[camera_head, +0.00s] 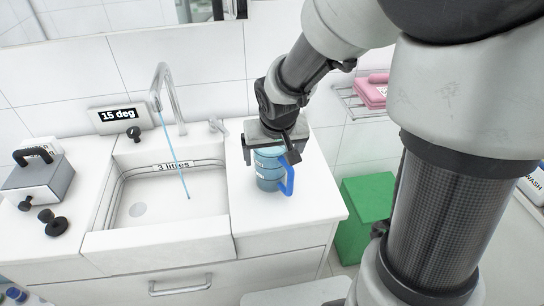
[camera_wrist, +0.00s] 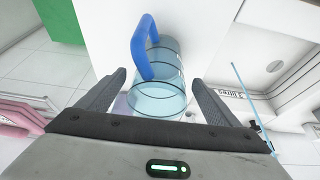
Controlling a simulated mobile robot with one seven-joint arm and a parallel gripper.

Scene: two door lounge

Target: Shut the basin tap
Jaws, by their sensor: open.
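The basin tap (camera_head: 168,92) is a tall chrome spout behind the white basin (camera_head: 160,240). A thin blue stream (camera_head: 172,150) runs from its mouth down into the basin. A small pale lever-like fitting (camera_head: 217,125) stands right of the spout; I cannot tell its setting. My gripper (camera_head: 270,150) is right of the tap, pointing down over the counter. Its jaws are open, with one finger on each side of a clear blue jug (camera_head: 268,180) with a blue handle. In the wrist view the jug (camera_wrist: 158,98) sits between the fingers, with contact unclear.
The white counter (camera_head: 310,205) is bare right of the jug. A grey box (camera_head: 38,180) with a black handle and small black knobs (camera_head: 55,225) lie left of the basin. A "15 deg" sign (camera_head: 118,114) stands behind. A green bin (camera_head: 362,215) and pink cloths (camera_head: 372,90) are right.

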